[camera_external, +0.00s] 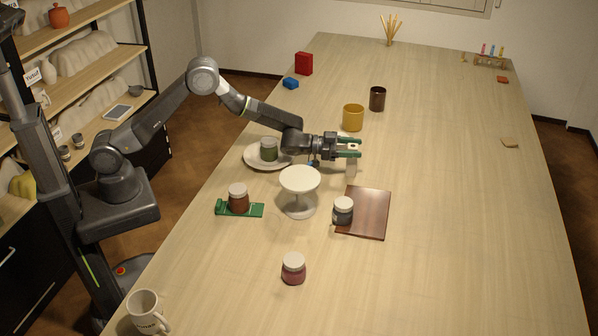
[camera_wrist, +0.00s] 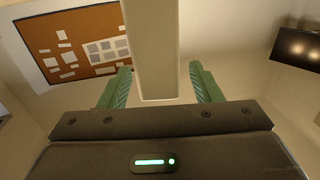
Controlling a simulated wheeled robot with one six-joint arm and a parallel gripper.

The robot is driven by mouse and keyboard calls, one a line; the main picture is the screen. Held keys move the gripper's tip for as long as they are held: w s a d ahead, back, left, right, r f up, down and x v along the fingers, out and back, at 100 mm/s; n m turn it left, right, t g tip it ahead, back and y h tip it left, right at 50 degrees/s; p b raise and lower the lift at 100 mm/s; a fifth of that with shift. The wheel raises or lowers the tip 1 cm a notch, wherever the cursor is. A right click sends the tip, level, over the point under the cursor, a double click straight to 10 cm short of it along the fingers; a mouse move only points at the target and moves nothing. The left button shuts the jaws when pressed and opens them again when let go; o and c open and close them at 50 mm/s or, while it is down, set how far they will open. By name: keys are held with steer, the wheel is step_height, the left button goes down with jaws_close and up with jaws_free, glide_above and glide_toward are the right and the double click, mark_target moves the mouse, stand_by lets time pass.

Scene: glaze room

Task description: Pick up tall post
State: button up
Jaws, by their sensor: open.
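The tall post (camera_external: 351,168) is a pale beige upright piece standing on the table beyond the white pedestal stand. My gripper (camera_external: 349,147) reaches it from the left, level, with its green fingers at the post's upper part. In the wrist view the post (camera_wrist: 151,50) stands between the two open fingers (camera_wrist: 160,82), with a visible gap on each side. The gap to the right finger looks wider. The post's foot is partly hard to make out in the external view.
A yellow cup (camera_external: 352,117) stands behind. The table's right side is mostly clear.

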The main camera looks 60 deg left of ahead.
jaws_close()
